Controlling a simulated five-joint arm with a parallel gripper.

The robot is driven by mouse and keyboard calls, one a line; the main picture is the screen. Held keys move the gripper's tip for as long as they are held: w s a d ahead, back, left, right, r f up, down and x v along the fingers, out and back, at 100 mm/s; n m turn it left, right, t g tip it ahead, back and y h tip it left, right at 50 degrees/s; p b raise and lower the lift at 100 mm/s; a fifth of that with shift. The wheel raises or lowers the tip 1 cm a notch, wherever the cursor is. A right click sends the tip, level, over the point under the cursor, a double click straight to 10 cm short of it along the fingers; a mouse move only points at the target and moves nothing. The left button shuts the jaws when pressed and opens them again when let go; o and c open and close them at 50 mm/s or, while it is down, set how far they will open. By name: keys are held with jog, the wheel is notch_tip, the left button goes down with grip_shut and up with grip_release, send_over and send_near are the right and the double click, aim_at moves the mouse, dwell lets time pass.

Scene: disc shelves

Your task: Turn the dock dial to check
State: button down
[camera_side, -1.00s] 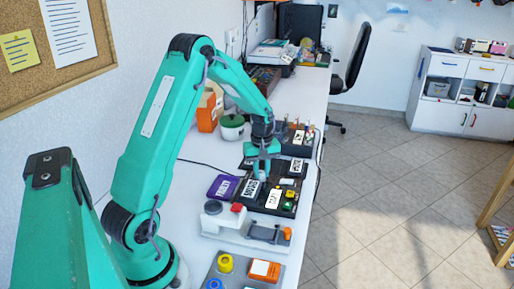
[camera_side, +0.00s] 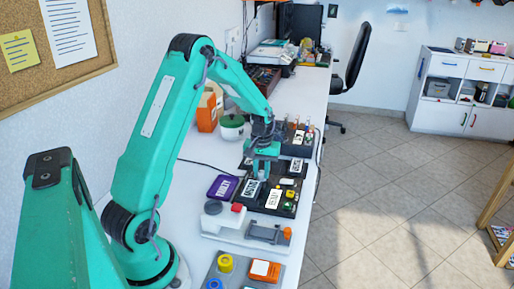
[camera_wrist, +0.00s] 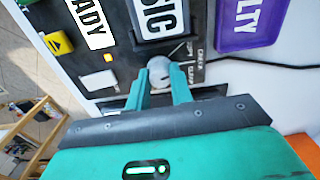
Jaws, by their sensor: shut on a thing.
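The dock dial (camera_wrist: 160,71) is a round grey knob on a dark panel, seen in the wrist view. Small printing sits beside it, including a word that looks like CHECK at its right. The two green fingers of my gripper (camera_wrist: 160,78) are shut on the knob, one on each side. In the side view my gripper (camera_side: 261,172) is down at the black dock (camera_side: 262,208), and the dial is hidden behind the fingers.
A white label ending in ADY (camera_wrist: 92,22), a yellow button (camera_wrist: 58,43) and a label ending in SIC (camera_wrist: 160,18) are beside the dial. A purple case (camera_side: 223,187) lies left of the dock. A grey-white device (camera_side: 245,230) stands in front.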

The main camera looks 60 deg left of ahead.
aim_at(261, 172)
jog(key=shift+m, duration=1.6)
jog(key=c, duration=1.2)
grip_release()
jog(key=shift+c, duration=0.2)
jog(key=shift+r, duration=3.95)
